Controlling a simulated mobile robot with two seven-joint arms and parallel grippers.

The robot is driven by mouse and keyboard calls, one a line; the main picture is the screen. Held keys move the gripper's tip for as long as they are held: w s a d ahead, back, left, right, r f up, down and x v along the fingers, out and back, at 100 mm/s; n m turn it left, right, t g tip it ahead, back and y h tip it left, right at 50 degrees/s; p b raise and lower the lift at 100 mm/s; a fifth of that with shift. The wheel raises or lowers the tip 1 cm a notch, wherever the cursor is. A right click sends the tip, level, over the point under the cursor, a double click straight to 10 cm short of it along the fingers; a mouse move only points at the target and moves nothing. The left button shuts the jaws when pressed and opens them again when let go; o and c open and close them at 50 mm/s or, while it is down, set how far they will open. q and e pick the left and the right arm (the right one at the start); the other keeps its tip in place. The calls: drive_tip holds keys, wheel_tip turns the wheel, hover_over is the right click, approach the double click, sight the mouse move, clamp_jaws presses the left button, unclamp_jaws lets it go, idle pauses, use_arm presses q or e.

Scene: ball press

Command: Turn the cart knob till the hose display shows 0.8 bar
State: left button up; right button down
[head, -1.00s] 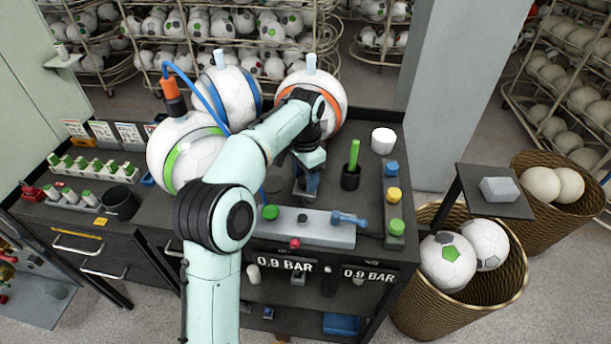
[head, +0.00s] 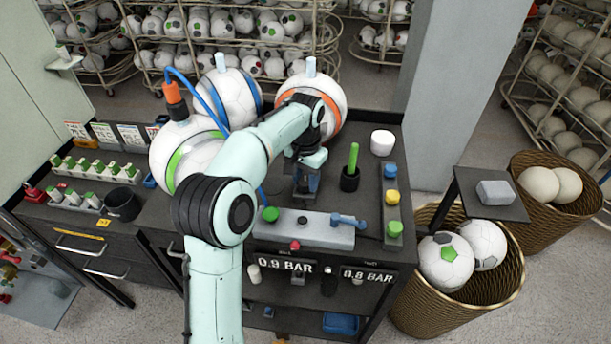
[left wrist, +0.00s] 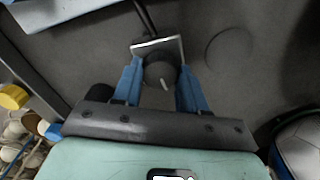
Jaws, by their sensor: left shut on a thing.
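My left gripper (head: 305,186) points down at the cart top (head: 375,190). The left wrist view shows its two blue fingers on either side of a dark round knob (left wrist: 160,70) with a pale pointer line. The fingers are shut on the knob, which my gripper mostly hides in the head view. On the cart front, the left display (head: 286,265) reads 0.9 BAR. The right display (head: 367,276) appears to read 0.8 BAR. The small labels above them are too small to read. My right gripper is not in view.
A grey block with a blue lever (head: 348,221) and a green button (head: 270,214) lies in front of my gripper. Balls in coloured rings, one with a blue hose (head: 200,95), stand behind. A white cup (head: 382,142) and a green-handled tool (head: 353,160) are to the right.

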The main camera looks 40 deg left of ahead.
sight(306, 181)
use_arm(q)
drive_tip(key=shift+n, duration=0.6)
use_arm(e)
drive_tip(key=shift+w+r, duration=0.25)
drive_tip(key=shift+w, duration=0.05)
use_arm(q)
drive_tip(key=o, duration=1.1)
drive_tip(key=shift+c, duration=0.2)
wheel_tip(306, 181, up, 5)
drive_tip(key=shift+r+p, duration=0.15)
drive_tip(key=shift+p, duration=0.6)
wheel_tip(306, 181, up, 8)
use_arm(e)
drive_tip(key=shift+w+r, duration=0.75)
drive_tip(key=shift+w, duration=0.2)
